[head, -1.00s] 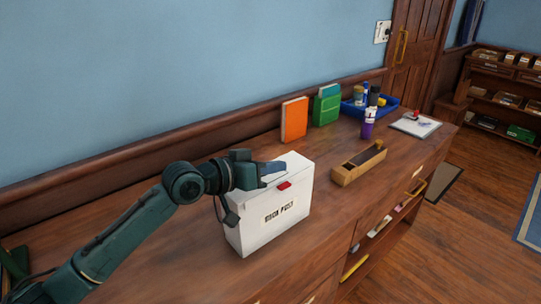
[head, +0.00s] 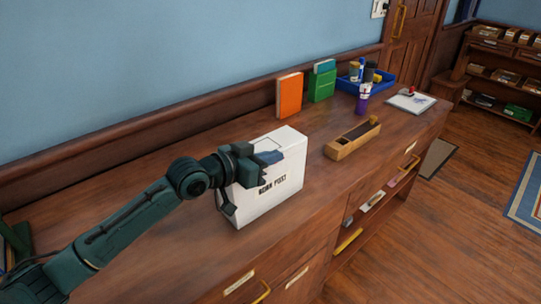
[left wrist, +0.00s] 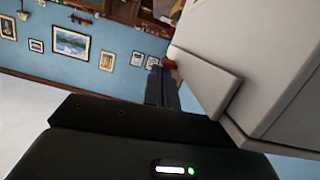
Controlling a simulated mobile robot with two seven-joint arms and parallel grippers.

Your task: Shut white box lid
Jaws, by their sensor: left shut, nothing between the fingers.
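The white box (head: 285,203) stands upright on the wooden counter, with black lettering on its front. Its lid (head: 288,140) shows as a pale top face, partly hidden by my gripper. I cannot tell whether it is fully shut. My left gripper (head: 266,166) is shut and empty, at the upper front edge of the box; contact is unclear. In the left wrist view the box (left wrist: 290,50) fills the upper right, and the fingers (left wrist: 162,85) are beside it. A red tab (left wrist: 170,68) shows just past the fingertips. My right gripper is not in view.
On the wooden counter (head: 330,185) stand an orange book (head: 289,96), a green book (head: 321,84), a purple bottle (head: 362,98), a blue tray (head: 382,82), a long wooden box (head: 340,148) and a clipboard (head: 402,103).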

